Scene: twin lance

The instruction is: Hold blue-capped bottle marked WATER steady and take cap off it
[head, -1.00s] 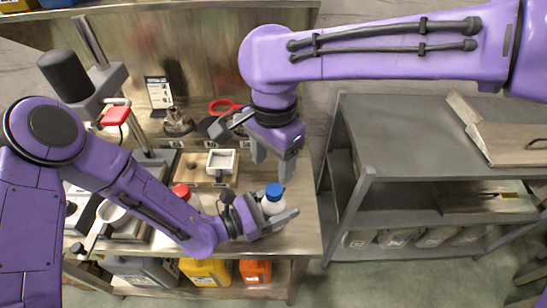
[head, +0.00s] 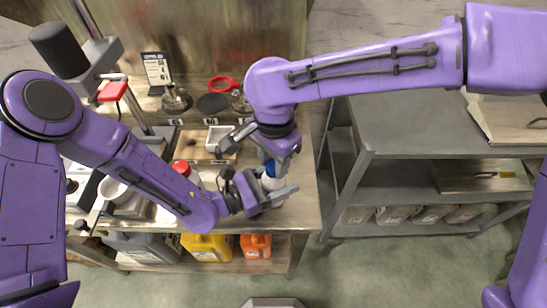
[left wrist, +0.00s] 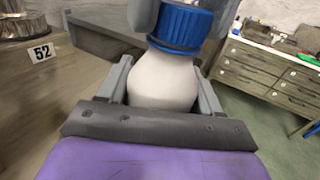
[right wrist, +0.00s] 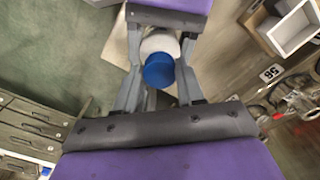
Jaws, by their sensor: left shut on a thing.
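The bottle (head: 272,184) is white with a blue cap (head: 269,167) and stands upright near the bench's front right edge. No WATER marking is readable. My left gripper (head: 275,197) is shut on its body; in the left wrist view the white bottle (left wrist: 163,82) sits between the fingers, below its blue cap (left wrist: 183,25). My right gripper (head: 278,158) points down from above at the cap. In the right wrist view its fingers are open on either side of the blue cap (right wrist: 159,71), with gaps showing; the cap is still on the bottle.
A red-capped bottle (head: 182,168) stands to the left, partly behind my left arm. A white square tray (head: 219,138) is behind. Yellow (head: 207,246) and orange (head: 256,245) jugs stand on the lower shelf. A grey shelf unit (head: 405,130) stands to the right.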

